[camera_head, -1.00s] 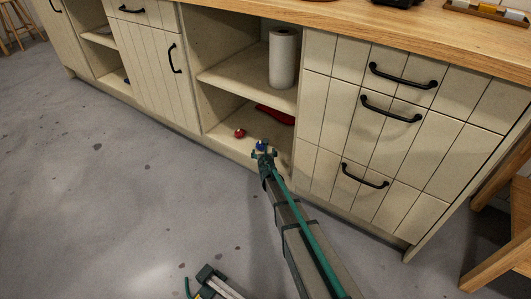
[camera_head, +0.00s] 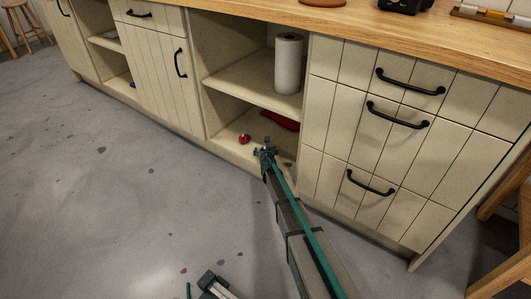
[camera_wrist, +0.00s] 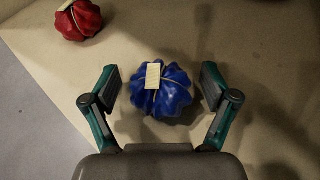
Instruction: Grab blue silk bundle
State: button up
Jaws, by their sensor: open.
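The blue silk bundle (camera_wrist: 172,97) is a round, ridged ball with a pale tag and a tie. It sits on the cabinet's bottom shelf (camera_head: 232,147). My gripper (camera_wrist: 160,80) is open, with one finger on each side of the bundle in the wrist view. Gaps show between the bundle and both fingers. In the head view my gripper (camera_head: 265,152) is at the front of the open compartment and mostly hides the bundle.
A red silk bundle (camera_wrist: 78,20) with a tag lies to the left on the same shelf; it also shows in the head view (camera_head: 244,139). A flat red item (camera_head: 281,120) lies further back. A paper roll (camera_head: 288,64) stands on the upper shelf (camera_head: 245,80). Drawers (camera_head: 375,150) are on the right.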

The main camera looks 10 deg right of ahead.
jog(key=c, duration=1.2)
jog(key=shift+c, duration=0.2)
jog(key=shift+r, duration=0.15)
